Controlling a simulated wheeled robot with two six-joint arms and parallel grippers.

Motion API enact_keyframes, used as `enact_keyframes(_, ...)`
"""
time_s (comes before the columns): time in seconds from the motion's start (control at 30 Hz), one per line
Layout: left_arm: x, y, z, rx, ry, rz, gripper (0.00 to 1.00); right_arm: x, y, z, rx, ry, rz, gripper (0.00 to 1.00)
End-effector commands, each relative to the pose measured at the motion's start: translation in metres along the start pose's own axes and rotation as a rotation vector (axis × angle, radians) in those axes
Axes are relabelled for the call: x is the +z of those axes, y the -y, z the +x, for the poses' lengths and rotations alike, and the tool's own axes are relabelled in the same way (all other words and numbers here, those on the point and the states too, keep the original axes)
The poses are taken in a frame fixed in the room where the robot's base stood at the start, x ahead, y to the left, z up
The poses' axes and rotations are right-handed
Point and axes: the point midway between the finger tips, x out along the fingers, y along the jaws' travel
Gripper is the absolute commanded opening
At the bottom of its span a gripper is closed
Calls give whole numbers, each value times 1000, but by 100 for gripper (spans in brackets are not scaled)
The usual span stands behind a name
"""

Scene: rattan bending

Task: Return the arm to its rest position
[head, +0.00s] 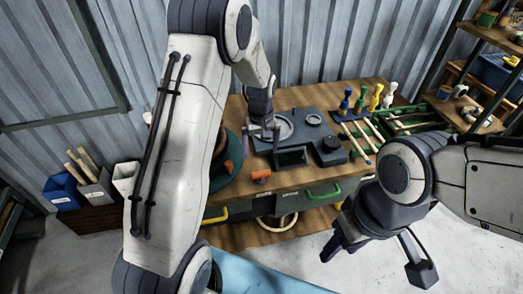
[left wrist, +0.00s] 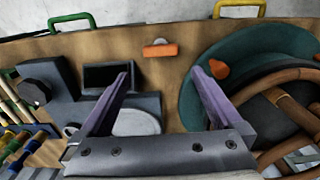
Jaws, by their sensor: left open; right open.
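My left gripper (head: 264,128) is open over the workbench, at the left side of a dark grey machine (head: 325,130). In the left wrist view its two fingers (left wrist: 165,75) stand wide apart with nothing between them. The machine (left wrist: 65,98) with its dark screen and knob lies below and to the left there. My right gripper (head: 374,265) is open and empty, in front of the bench's right part and clear of it. My left arm hides part of the bench's left end.
A teal round former (left wrist: 195,105) with bent rattan is beside the machine. An orange piece (head: 261,176) lies near the bench's front edge. Several colored-top bottles (head: 361,100) and sticks are at the right. Bins (head: 62,192) stand left; a shelf (head: 497,40) stands right.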

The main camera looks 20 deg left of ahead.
Motion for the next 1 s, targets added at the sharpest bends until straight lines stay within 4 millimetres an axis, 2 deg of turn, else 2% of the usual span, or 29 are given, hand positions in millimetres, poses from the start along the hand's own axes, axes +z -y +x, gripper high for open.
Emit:
enact_keyframes(0.27,2,-2,-2,1,-1,10,100,0,0,0,0,0,0,52)
enact_keyframes(0.37,20,-12,-18,7,-5,74,100,0,0,0,0,0,0,52)
enact_keyframes(0.47,60,-29,-47,18,-8,214,100,0,0,0,0,0,0,52)
enact_keyframes(0.53,101,-38,-71,29,-10,350,100,0,0,0,0,0,0,52)
enact_keyframes(0.63,163,-40,-101,42,-8,560,100,0,0,0,0,0,0,52)
enact_keyframes(0.7,205,-33,-117,54,-7,704,100,0,0,0,0,0,0,52)
enact_keyframes(0.8,257,-15,-133,69,-5,899,100,0,0,0,0,0,0,52)
enact_keyframes(0.9,295,7,-140,82,-2,1058,100,0,0,0,0,0,0,52)
enact_keyframes(1.0,318,24,-142,91,1,1169,100,0,0,0,0,0,0,52)
